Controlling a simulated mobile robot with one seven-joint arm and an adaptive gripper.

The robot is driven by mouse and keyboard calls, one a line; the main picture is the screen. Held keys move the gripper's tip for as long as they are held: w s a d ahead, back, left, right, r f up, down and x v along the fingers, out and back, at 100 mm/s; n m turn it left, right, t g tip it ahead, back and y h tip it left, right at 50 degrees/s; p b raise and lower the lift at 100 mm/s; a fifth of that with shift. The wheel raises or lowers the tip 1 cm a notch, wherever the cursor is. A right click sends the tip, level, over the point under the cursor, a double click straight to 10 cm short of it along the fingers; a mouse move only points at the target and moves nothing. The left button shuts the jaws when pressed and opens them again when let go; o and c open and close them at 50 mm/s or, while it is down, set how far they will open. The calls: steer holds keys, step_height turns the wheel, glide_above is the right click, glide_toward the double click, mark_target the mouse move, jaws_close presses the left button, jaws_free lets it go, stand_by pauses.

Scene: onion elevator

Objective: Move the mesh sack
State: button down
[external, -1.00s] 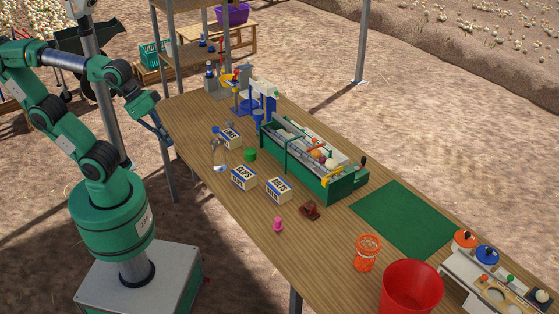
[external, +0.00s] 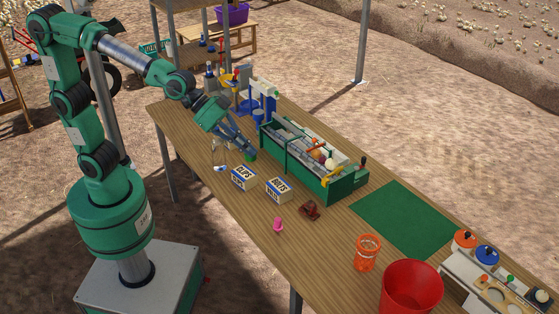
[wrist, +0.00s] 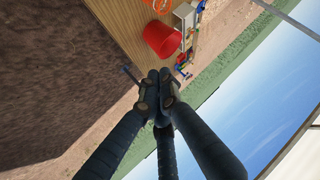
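The orange mesh sack (external: 367,252) stands upright on the wooden table (external: 320,258), beside the red bucket. Part of an orange thing, likely the sack (wrist: 160,4), shows at the top edge of the wrist view. My gripper (external: 249,150) is over the table's left half, near the green toolbox and far from the sack. In the wrist view its dark fingertips (wrist: 158,84) are together with nothing seen between them.
A red bucket (external: 412,288) is right of the sack, and a green mat (external: 405,218) lies behind it. Two labelled boxes (external: 243,177) (external: 278,189), a pink object (external: 278,225) and a brown object (external: 310,209) lie between. The green toolbox (external: 315,178) stands behind them.

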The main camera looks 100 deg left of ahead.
steer(key=w+d+f+m+t+y+p, duration=0.1)
steer(key=w+d+f+t, duration=0.2)
steer(key=w, duration=0.8)
steer(key=w+d+f+m+y, duration=0.1)
steer(key=w+d+f+m, duration=0.3)
steer(key=w, duration=0.7)
steer(key=w+d+f+n+t+p, duration=0.1)
steer(key=w+d+f+t, duration=0.15)
steer(key=w+f, duration=0.55)
steer(key=w+d+f+m+y, duration=0.1)
steer(key=w+f+y, duration=0.1)
steer(key=f, duration=0.6)
steer(key=w+d+f+m+y, duration=0.1)
steer(key=w+f+y, duration=0.2)
steer(key=f, duration=0.6)
steer(key=w+d+f+m+y+p, duration=0.1)
steer(key=w+f+y, duration=0.1)
steer(key=f, duration=0.7)
steer(key=shift+w+t+y, duration=0.3)
steer(key=shift+t+y, duration=0.05)
steer(key=shift+y, duration=0.05)
steer(key=shift+s+f, duration=0.2)
steer(key=shift+f, duration=0.25)
steer(key=shift+w+a, duration=0.1)
steer(key=shift+w, duration=0.05)
